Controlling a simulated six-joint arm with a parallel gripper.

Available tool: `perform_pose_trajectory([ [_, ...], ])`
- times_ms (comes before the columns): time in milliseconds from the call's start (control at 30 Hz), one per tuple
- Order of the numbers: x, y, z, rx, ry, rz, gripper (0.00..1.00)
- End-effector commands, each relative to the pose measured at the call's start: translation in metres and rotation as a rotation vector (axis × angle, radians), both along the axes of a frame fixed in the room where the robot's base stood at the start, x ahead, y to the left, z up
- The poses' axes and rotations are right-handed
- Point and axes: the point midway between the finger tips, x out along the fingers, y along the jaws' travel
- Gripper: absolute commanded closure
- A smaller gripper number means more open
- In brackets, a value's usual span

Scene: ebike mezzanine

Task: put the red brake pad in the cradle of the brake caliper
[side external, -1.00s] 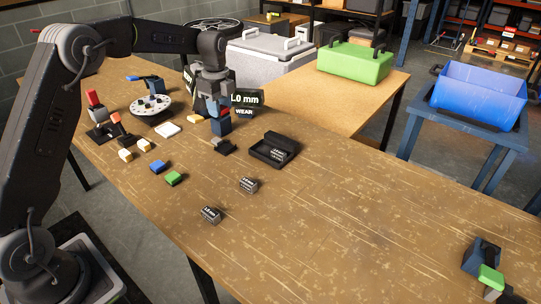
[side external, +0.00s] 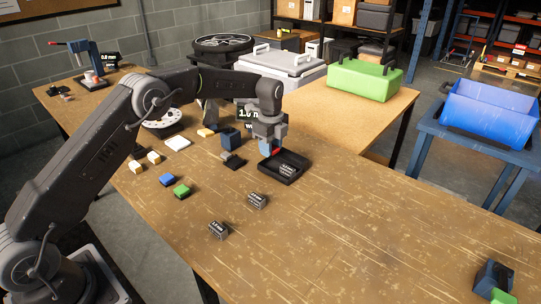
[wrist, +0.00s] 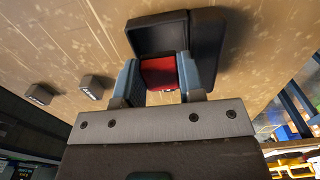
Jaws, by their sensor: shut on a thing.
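The red brake pad (wrist: 158,72) is held between the blue fingertips of my gripper (wrist: 155,80); a bit of its red also shows in the side view (side external: 275,152). My gripper (side external: 273,148) points down over the left-rear part of the black tray (side external: 293,176). I cannot tell whether the pad touches the tray. In the wrist view, a dark box-like shape (wrist: 207,45) lies just beyond and right of the pad. A dark blue block (side external: 231,139) stands left of the gripper by a small black piece (side external: 232,161). I cannot tell for sure which part is the caliper's cradle.
Two small labelled dark blocks (side external: 257,201) (side external: 218,230) lie in front of the tray. A dark blue fixture (side external: 491,275) stands at the far right. The table's right middle is clear.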

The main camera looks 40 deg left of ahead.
Motion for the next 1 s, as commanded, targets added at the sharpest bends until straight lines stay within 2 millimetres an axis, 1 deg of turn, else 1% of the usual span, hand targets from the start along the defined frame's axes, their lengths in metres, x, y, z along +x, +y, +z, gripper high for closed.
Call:
perform_pose_trajectory([
  [100, -0.001, 0.0, -0.019, 0.0, 0.005, 0.0, 0.91],
  [200, -0.001, 0.0, -0.031, 0.0, 0.003, 0.0, 0.91],
  [467, -0.001, 0.0, -0.033, 0.0, 0.001, 0.0, 0.91],
  [967, -0.001, 0.0, -0.044, 0.0, 0.001, 0.0, 0.91],
  [1000, -0.001, 0.0, -0.045, 0.0, 0.001, 0.0, 0.64],
])
